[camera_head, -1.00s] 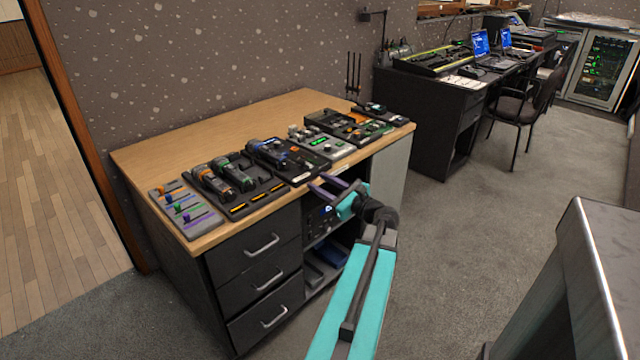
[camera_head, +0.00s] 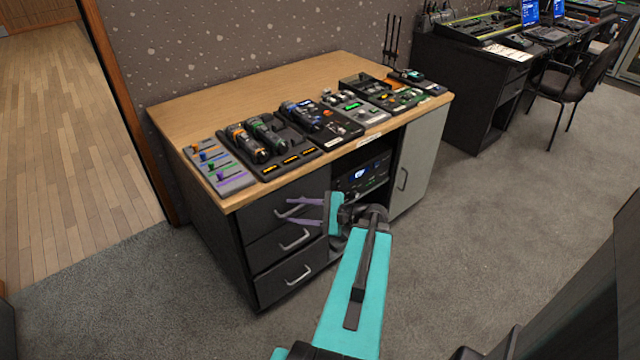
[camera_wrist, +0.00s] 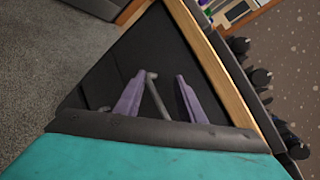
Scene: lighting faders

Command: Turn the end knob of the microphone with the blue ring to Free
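Several dark handheld microphones lie on the desk in the head view. One with a blue patch near its head (camera_head: 302,117) lies on a black panel; it looks like the blue-ringed one, but its end knob is too small to read. An orange-ringed microphone (camera_head: 247,143) and a green-ringed one (camera_head: 271,135) lie in a black tray to its left. My gripper (camera_head: 291,210) is open and empty, below the desk top in front of the drawers. In the wrist view its purple fingers (camera_wrist: 160,76) are apart, with a drawer handle (camera_wrist: 156,98) showing between them; contact cannot be told.
The wooden desk top (camera_head: 190,105) has clear room behind the devices. A fader panel (camera_head: 217,168) is at its left end, and several control boxes stand to the right. Drawer handles (camera_head: 295,240) stick out at the front. A door frame (camera_head: 125,120) is at left.

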